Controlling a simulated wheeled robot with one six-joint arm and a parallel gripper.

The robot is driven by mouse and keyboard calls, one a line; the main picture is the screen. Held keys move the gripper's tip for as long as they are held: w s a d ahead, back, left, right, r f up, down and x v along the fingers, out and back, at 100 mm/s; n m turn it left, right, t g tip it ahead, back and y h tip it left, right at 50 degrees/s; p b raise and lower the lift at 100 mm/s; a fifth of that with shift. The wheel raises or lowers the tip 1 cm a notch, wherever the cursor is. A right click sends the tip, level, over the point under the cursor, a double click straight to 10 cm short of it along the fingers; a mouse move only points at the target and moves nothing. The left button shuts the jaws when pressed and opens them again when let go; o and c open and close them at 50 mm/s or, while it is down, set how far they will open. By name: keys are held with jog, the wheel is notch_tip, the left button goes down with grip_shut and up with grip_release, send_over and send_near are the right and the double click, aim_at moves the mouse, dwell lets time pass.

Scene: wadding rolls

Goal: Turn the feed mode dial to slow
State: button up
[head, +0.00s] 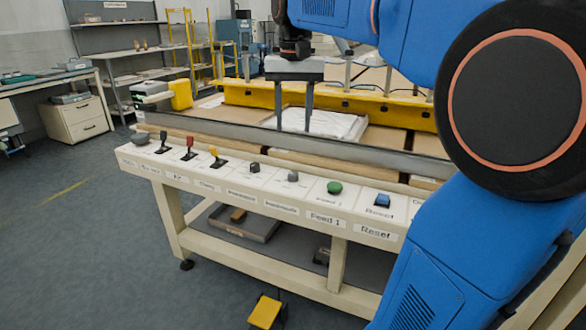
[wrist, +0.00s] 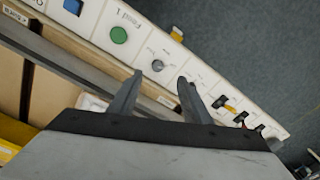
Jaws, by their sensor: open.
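A panel of controls (head: 270,190) runs along the front of a cream machine. A grey rotary knob (head: 293,177) sits between a green button (head: 335,187) and a dark square knob (head: 254,168). The small labels are too blurred to tell which knob is the feed mode dial. My gripper (head: 294,127) is open and empty, pointing down, above and behind the panel in the head view. In the wrist view the grey knob (wrist: 157,65) shows just beyond the gap between my fingertips (wrist: 160,77), apart from them. The pointer setting of the knob cannot be read.
A blue button (head: 382,201) is right of the green one. Yellow (head: 215,158), red (head: 189,150) and black (head: 163,143) levers stand to the left. A grey rail (head: 350,155) and a yellow beam (head: 330,100) run behind the panel. The floor in front is mostly clear, with a yellow pedal (head: 264,312).

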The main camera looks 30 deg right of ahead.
aim_at(293, 173)
jog(key=shift+m+g, duration=0.3)
jog(key=shift+m, duration=0.1)
jog(key=w+f, duration=0.1)
jog(key=f, duration=0.4)
jog(key=w+d+f, duration=0.1)
jog(key=f, duration=0.4)
jog(key=w+f, duration=0.1)
jog(key=f, duration=0.4)
jog(key=shift+d+f, duration=0.25)
jog(key=shift+d, duration=0.05)
jog(key=c, duration=1)
